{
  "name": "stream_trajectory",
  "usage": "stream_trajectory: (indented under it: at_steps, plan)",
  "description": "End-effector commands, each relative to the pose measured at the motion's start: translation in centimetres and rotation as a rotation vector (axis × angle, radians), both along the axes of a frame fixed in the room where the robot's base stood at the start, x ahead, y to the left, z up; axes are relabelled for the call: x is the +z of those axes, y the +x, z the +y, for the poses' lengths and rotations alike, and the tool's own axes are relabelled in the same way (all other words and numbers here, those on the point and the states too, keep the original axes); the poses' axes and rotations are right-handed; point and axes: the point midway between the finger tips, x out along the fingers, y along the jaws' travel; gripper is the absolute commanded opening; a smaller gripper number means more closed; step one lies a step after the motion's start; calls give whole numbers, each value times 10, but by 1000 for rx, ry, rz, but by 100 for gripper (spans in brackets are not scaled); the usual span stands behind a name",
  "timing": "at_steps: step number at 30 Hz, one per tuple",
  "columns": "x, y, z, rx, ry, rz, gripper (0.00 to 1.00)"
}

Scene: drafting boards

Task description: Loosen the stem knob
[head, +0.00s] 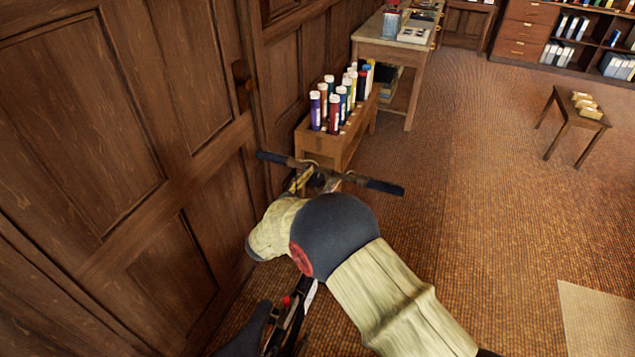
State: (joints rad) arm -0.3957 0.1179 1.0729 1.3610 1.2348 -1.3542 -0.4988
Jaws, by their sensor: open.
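In the head view, a dark handlebar (385,187) with black grips stands close to the panelled wall. A small yellowish part and dark parts sit near the middle of the bar, too small to make out. No stem knob can be told apart there. A dark saddle-like shape (243,334) and black framework with a small red spot show at the bottom of the view. My arm, in cream and dark covering, crosses in front and hides much of what lies between the bar and this shape. My gripper cannot be made out.
Panelled wood (90,120) stands close along the left. A low wooden stand (322,145) holds several capped tubes beyond the bar. A work table (393,51) is behind it. A small table (577,116) stands at right. Open carpet (490,200) lies right of my arm.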

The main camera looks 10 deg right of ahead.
Motion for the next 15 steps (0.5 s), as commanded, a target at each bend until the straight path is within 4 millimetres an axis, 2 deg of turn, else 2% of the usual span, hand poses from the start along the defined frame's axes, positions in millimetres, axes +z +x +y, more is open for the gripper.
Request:
stream_trajectory:
  at_steps: [9,15]
  plan:
    - [0,2,-1,1,0,0,50]
    - [0,2,-1,1,0,0,39]
